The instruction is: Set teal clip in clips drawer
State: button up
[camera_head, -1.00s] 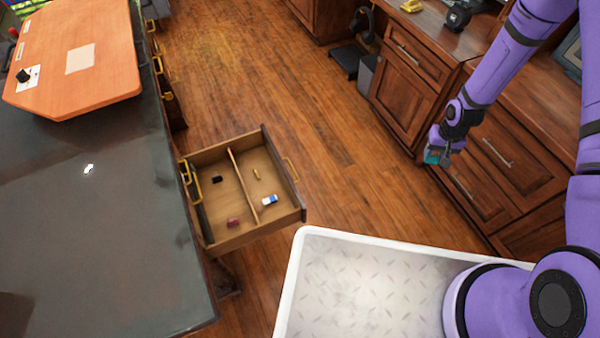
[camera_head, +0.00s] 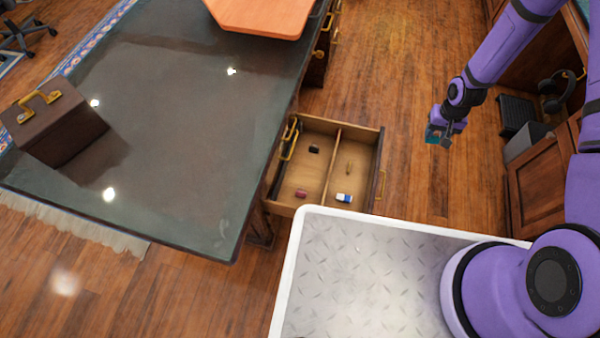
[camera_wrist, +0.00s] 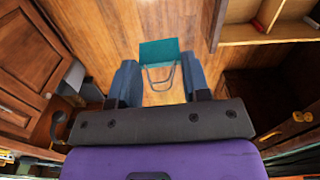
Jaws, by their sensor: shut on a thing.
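My gripper (camera_head: 443,133) is shut on the teal clip (camera_head: 432,135) and holds it above the wood floor, to the right of the open drawer. In the wrist view the teal clip (camera_wrist: 159,52) projects beyond the fingers (camera_wrist: 159,82), with its wire handle between them. The open drawer (camera_head: 362,131) hangs out of the dark-topped desk and has a lengthwise divider. Its left compartment holds a black item (camera_head: 314,149) and a dark red item (camera_head: 300,193). Its right compartment holds a small brass-coloured item (camera_head: 348,167) and a blue-and-white eraser-like block (camera_head: 344,198).
The dark desktop (camera_head: 190,100) lies left of the drawer, with a brown box (camera_head: 55,125) on it. A wood cabinet (camera_head: 545,180) and a grey bin (camera_head: 527,142) stand at the right. Bare floor (camera_head: 405,185) separates the drawer from the cabinet.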

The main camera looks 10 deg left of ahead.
aim_at(308, 171)
jog(key=i+l+u, duration=0.15)
jog(key=l+u, duration=0.25)
jog(key=i+l+u, duration=0.1)
jog(key=l+u, duration=0.2)
jog(key=u, duration=0.15)
jog(key=l+u, duration=0.8)
jog(key=i+l, duration=0.05)
